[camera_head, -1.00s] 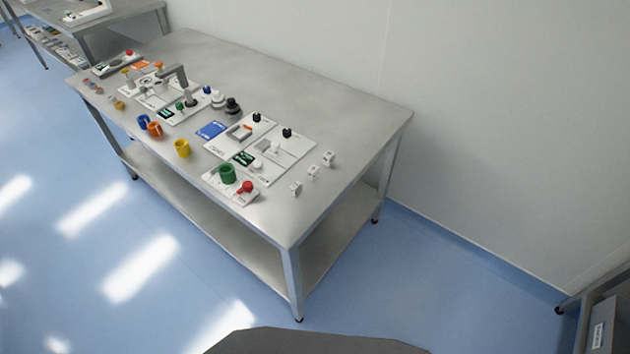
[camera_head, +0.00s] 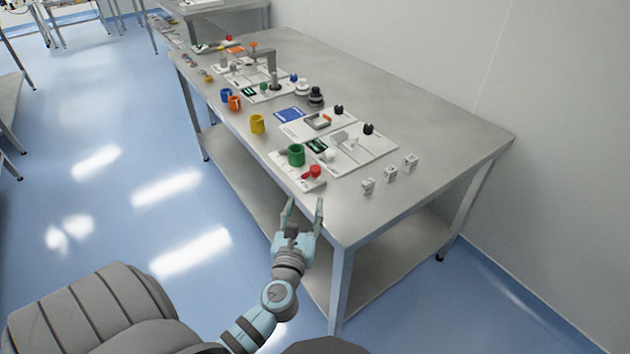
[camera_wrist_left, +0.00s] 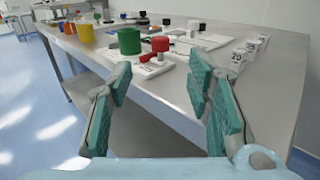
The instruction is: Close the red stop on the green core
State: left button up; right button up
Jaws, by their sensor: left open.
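The green core (camera_head: 296,155) stands upright on a small white base plate (camera_head: 284,171) near the table's front edge. The red stop (camera_head: 314,171) sits on the same plate, to the right of the core; a gap shows between them. In the left wrist view the green core (camera_wrist_left: 129,41) and the red stop (camera_wrist_left: 160,44) show beyond the fingers, the stop raised on a short post. My left gripper (camera_head: 304,206) is open and empty, in front of the table edge, short of the red stop. It also shows in the left wrist view (camera_wrist_left: 163,85). My right gripper is not in view.
White panels with black knobs (camera_head: 368,129) lie behind. Small white blocks (camera_head: 390,174) stand right. The table's front right corner (camera_head: 345,235) is bare.

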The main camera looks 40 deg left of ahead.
aim_at(314, 172)
pick_arm(q)
jog(key=b+x, duration=0.1)
jog(key=x, duration=1.2)
jog(key=shift+w+a+b, duration=0.15)
jog(key=shift+w+b, duration=0.05)
jog(key=shift+b, duration=0.15)
jog(key=shift+r, duration=0.1)
jog(key=shift+c, duration=0.8)
jog(key=c, duration=0.7)
